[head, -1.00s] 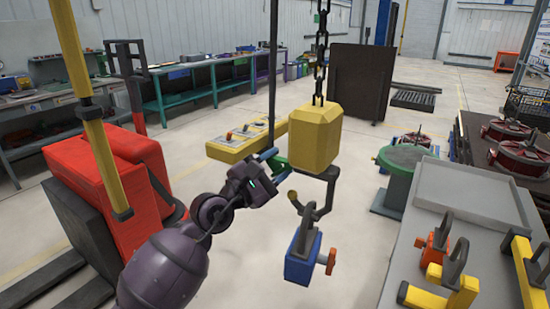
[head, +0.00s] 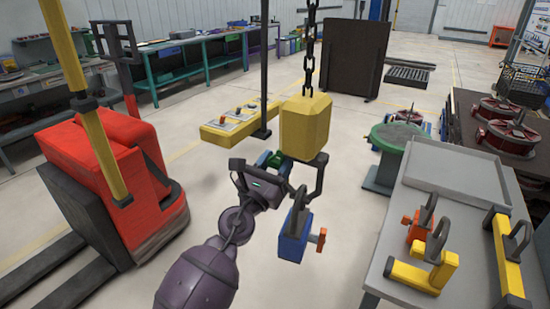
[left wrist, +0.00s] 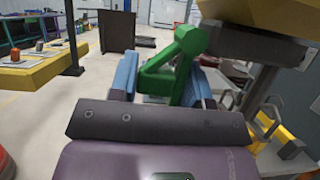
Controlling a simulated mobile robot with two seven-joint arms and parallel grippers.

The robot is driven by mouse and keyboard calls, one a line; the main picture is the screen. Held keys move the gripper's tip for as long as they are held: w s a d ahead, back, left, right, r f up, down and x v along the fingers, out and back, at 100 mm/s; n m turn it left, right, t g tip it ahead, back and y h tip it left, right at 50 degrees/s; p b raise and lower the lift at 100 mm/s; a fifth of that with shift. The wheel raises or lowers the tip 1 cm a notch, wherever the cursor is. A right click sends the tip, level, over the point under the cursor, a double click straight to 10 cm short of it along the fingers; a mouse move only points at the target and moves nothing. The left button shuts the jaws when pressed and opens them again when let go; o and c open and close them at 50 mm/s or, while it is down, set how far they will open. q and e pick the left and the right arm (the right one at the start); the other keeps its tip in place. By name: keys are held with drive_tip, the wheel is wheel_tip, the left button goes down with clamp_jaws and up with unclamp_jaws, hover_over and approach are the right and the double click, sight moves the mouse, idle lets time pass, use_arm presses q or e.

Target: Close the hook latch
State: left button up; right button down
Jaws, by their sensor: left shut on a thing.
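The yellow hook block (head: 305,127) hangs on a dark chain (head: 309,60). A dark hook (head: 320,176) is under it and carries a blue lifting piece (head: 292,243) with an orange knob. My left gripper (head: 277,162) is just left of the block's lower edge. In the left wrist view its blue fingers (left wrist: 160,82) are shut on a green latch (left wrist: 183,48), which reaches up towards the yellow block at the upper right. My right gripper is not in view.
A yellow control box (head: 236,122) hangs on a dark post behind my gripper. A grey table (head: 385,262) with orange and yellow lifting pieces stands at the right. A red pallet truck (head: 110,180) stands at the left. A green drum (head: 398,137) is behind the table.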

use_arm(q)
drive_tip(key=shift+a+r+n+t+y, duration=0.1)
drive_tip(key=shift+r+n+t+y, duration=0.2)
drive_tip(key=shift+n, duration=0.2)
drive_tip(key=o, duration=0.7)
drive_tip(key=shift+w+f, duration=0.1)
drive_tip(key=shift+o, duration=0.2)
drive_tip(key=shift+a+f, duration=0.1)
drive_tip(key=shift+f, duration=0.1)
drive_tip(key=b+v, duration=0.1)
drive_tip(key=v, duration=0.9)
drive_tip(key=shift+s+b, duration=0.35)
drive_tip(key=shift+s, duration=0.05)
drive_tip(key=shift+a, duration=0.1)
